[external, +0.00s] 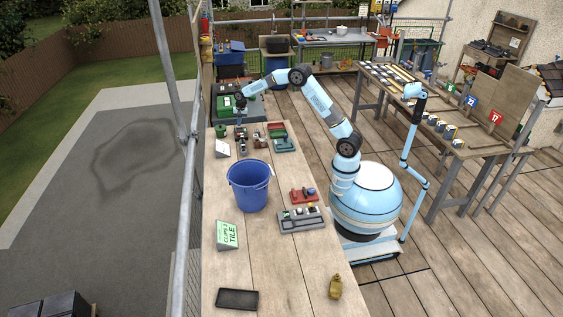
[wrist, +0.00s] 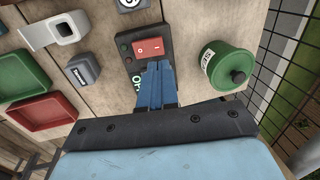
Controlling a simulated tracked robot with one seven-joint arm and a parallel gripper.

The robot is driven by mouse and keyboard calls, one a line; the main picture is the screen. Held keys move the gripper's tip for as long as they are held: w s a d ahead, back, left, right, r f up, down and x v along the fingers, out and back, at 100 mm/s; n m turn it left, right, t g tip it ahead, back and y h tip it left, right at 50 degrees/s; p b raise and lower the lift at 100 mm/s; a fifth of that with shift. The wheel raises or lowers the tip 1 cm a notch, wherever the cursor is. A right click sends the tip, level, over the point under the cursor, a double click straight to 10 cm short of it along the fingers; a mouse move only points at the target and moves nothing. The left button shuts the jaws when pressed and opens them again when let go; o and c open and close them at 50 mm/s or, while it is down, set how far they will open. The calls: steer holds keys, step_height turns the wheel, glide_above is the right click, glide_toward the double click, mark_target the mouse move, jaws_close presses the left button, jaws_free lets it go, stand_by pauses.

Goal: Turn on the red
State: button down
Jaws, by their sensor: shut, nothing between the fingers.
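A red rocker switch (wrist: 149,47) sits on a black box (wrist: 126,48) in the wrist view, near the top middle. Small round buttons lie along the box's left side, and green lettering below the rocker is partly covered by my fingers. My gripper (wrist: 157,66) is shut and empty, its blue fingers pointing at the lower edge of the red rocker. I cannot tell whether the tips touch it. In the external view my gripper (external: 240,103) is above the far end of the wooden bench; the switch is too small to read there.
A green lidded pot (wrist: 229,67) stands close right of the switch box. A grey block (wrist: 83,69), a pale bracket (wrist: 60,31), a green tray (wrist: 21,75) and a red tray (wrist: 41,117) lie left. A blue bucket (external: 248,189) stands mid-bench. Black mesh borders the right side.

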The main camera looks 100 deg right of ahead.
mark_target(238, 134)
steer(key=f, duration=0.3)
steer(key=w+f, duration=0.1)
steer(key=f, duration=0.2)
steer(key=shift+w+f, duration=0.15)
steer(key=shift+f, duration=0.25)
steer(key=shift+w+f+g, duration=0.1)
steer(key=shift+f+g, duration=0.15)
steer(key=shift+g, duration=0.05)
steer(key=shift+s, duration=0.2)
steer(key=shift+s+r, duration=0.2)
steer(key=shift+s, duration=0.45)
